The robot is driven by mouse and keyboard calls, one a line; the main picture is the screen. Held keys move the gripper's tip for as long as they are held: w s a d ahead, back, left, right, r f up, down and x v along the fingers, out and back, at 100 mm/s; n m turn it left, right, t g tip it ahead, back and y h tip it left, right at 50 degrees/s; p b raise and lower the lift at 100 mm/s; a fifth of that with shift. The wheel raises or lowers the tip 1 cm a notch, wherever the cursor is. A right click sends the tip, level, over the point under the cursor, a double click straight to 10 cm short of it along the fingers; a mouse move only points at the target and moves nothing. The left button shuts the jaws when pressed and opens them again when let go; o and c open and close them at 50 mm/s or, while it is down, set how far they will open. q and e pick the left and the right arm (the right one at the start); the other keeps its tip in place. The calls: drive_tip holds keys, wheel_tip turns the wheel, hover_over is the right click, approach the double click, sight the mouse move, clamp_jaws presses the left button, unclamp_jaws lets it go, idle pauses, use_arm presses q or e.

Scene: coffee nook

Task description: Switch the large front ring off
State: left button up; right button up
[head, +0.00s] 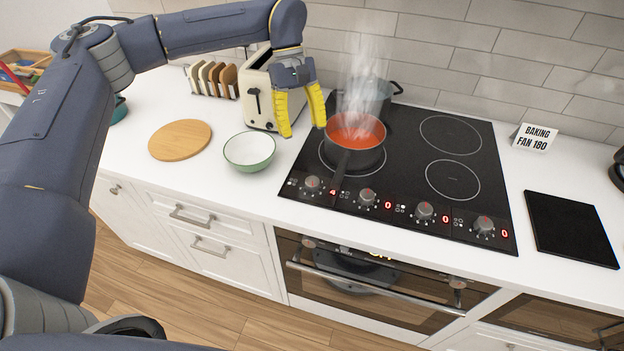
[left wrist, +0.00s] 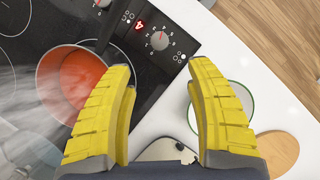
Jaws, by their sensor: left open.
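The black hob (head: 410,150) has several knobs along its front edge. The leftmost knob (head: 312,183) has a lit red 4 beside it; the other displays read 0. This knob (left wrist: 158,40) and its 4 also show in the left wrist view. A steaming dark saucepan (head: 367,160) of red soup covers most of the front left ring (head: 383,165), its handle reaching forward near the leftmost knob. My left gripper (head: 303,130) has yellow fingers, open and empty, above the hob's left side, apart from the knob. My right gripper is out of view.
A toaster (head: 258,95), a green-rimmed bowl (head: 249,151) and a round wooden board (head: 180,139) stand left of the hob. A pot (head: 382,90) sits behind the saucepan. A black slab (head: 570,229) and a sign (head: 535,138) are at right.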

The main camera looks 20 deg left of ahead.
sight(312, 181)
use_arm(q)
drive_tip(key=x, duration=1.4)
drive_tip(key=shift+d+f, duration=0.25)
drive_tip(key=shift+f, duration=0.05)
drive_tip(key=shift+o, duration=0.2)
clamp_jaws()
